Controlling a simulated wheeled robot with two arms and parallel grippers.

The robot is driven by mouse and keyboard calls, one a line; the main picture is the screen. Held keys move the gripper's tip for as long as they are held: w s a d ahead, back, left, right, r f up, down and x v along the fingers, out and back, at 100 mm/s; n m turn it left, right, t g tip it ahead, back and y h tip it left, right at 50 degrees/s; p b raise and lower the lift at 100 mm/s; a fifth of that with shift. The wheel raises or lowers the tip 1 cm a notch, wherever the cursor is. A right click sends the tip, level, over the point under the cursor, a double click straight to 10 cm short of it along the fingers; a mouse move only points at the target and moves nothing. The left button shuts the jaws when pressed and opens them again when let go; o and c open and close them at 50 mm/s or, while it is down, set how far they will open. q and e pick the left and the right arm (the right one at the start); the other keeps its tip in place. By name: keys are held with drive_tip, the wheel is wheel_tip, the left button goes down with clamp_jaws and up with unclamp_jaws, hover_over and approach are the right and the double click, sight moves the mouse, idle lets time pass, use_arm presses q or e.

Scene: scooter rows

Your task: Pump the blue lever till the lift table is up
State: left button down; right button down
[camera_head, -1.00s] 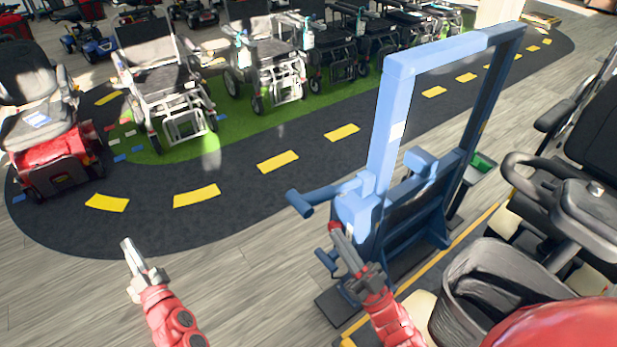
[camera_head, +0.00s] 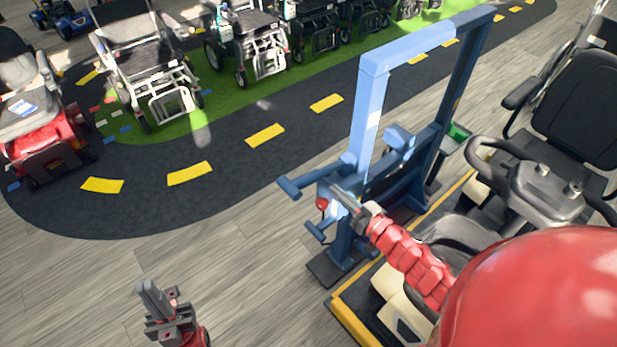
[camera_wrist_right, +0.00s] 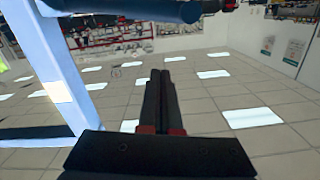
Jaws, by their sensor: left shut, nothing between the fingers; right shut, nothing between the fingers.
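A blue lift frame (camera_head: 366,115) stands upright on the floor right of the middle. A blue lever (camera_head: 318,178) with a crossbar grip juts out from its left side, above a red knob (camera_head: 321,204). My right gripper (camera_head: 335,192) is shut and empty just below and right of the lever; I cannot tell whether they touch. In the right wrist view its closed fingers (camera_wrist_right: 165,80) show below a dark blue bar (camera_wrist_right: 150,9). My left gripper (camera_head: 148,286) is shut and empty over bare floor at the lower left. I cannot clearly make out the lift table's height.
A mobility scooter (camera_head: 545,190) stands close on the right, by a yellow-edged platform (camera_head: 352,324). Wheelchairs (camera_head: 150,75) and a red scooter (camera_head: 40,125) line the back left. The wooden floor (camera_head: 220,260) left of the lift is clear.

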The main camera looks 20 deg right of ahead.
idle(0.3)
hover_over(309, 181)
drive_tip(key=s, duration=0.2)
drive_tip(key=f, duration=0.1)
drive_tip(key=f+p, duration=0.1)
drive_tip(key=f, duration=0.2)
drive_tip(key=shift+w+a+f+p, duration=0.1)
drive_tip(key=shift+a+p, duration=0.25)
drive_tip(key=shift+f, duration=0.1)
